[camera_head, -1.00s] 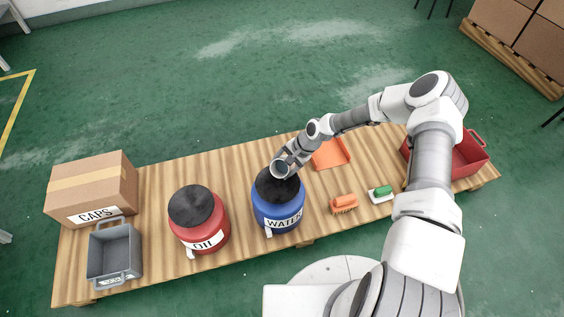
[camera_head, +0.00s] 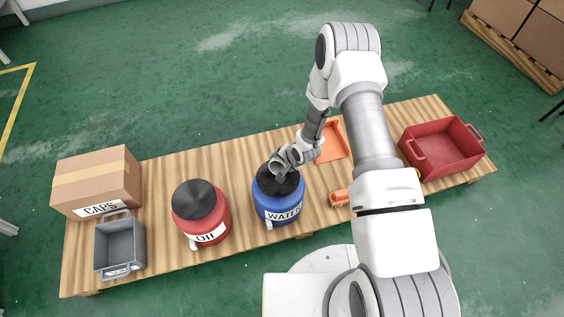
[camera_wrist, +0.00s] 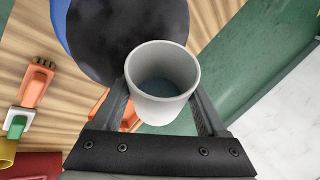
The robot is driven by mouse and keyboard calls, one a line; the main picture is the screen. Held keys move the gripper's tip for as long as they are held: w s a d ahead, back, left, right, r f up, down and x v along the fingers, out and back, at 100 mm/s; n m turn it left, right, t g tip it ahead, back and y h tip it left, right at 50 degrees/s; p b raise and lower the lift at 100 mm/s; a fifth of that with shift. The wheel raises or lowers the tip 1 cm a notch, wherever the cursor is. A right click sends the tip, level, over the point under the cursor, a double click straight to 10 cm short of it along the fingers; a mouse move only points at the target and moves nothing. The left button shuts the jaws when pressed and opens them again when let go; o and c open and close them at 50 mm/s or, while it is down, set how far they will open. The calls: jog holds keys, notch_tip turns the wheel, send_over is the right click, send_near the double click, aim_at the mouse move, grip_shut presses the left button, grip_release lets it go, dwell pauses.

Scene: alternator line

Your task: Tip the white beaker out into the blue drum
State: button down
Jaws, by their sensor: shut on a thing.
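The white beaker (camera_wrist: 163,108) is between the two fingers of my gripper (camera_wrist: 165,100) in the wrist view. Its round mouth faces the wrist camera, and its inside looks dark bluish at the bottom. In the head view my gripper (camera_head: 287,160) holds the small beaker (camera_head: 277,167) over the top of the blue drum (camera_head: 277,208), labelled WATER. The drum's dark top also shows in the wrist view (camera_wrist: 110,35), behind the beaker. The beaker's exact tilt is hard to tell, and no stream shows.
A red OIL drum (camera_head: 202,212), a grey bin (camera_head: 120,245) and a CAPS box (camera_head: 97,182) stand to the left on the wooden table. An orange dustpan (camera_head: 334,143), an orange brush (camera_wrist: 37,84) and a red bin (camera_head: 443,150) are to the right.

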jog(key=shift+s+a+r+n+t+h+b, duration=0.15)
jog(key=shift+s+t+h+b, duration=0.1)
jog(key=shift+t+b, duration=0.3)
jog(key=shift+s+a+f+n+t+h+b, duration=0.15)
jog(key=shift+t+h+b, duration=0.1)
jog(key=shift+t+b, duration=0.25)
jog(key=shift+r+t+h+b, duration=0.35)
jog(key=shift+t+b, duration=0.1)
jog(key=shift+t, duration=0.2)
jog(key=shift+d, duration=0.1)
jog(key=shift+r, duration=0.1)
dwell(2.4)
